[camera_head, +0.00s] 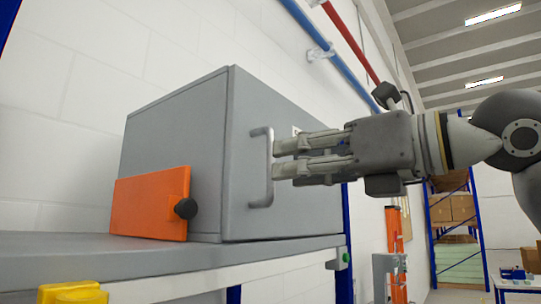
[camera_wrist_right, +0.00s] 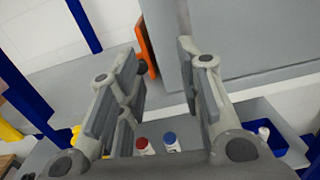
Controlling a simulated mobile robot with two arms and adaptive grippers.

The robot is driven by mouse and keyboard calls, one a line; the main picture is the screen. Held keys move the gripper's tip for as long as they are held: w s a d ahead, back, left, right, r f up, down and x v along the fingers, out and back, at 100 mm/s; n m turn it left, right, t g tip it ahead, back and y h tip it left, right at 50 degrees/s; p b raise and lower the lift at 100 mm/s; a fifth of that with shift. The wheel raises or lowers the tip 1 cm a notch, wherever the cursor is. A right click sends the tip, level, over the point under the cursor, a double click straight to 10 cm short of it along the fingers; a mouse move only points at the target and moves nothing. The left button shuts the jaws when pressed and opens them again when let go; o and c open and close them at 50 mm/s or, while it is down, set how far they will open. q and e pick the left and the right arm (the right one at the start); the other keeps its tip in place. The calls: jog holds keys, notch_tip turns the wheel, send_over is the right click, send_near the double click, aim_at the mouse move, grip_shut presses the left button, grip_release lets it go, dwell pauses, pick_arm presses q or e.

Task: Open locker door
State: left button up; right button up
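The grey locker (camera_head: 175,150) stands on a grey shelf top (camera_head: 60,252). Its door (camera_head: 240,200) looks shut and carries a vertical grey bar handle (camera_head: 262,190). My right gripper (camera_head: 277,159) comes in from the right, its fingertips close beside the handle. In the right wrist view, its two fingers (camera_wrist_right: 160,50) are apart with nothing visible held between them. The handle cannot be made out in that view, where a grey locker face (camera_wrist_right: 240,40) shows behind the right finger. Whether the fingers touch the handle cannot be told. My left gripper is not in view.
An orange panel with a black knob (camera_head: 150,205) stands against the locker's left side. A yellow object (camera_head: 72,293) is at the front left. In the wrist view, a red-capped bottle (camera_wrist_right: 144,146), a blue-capped bottle (camera_wrist_right: 171,141) and a blue bin (camera_wrist_right: 285,150) lie below.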

jog(key=d+r+m+t+h, duration=0.1)
jog(key=d+r+t+h, duration=0.1)
jog(key=d, duration=0.1)
jog(key=p, duration=0.5)
send_over(271, 199)
jog(key=shift+w+r, duration=0.3)
jog(key=shift+w, duration=0.1)
grip_shut()
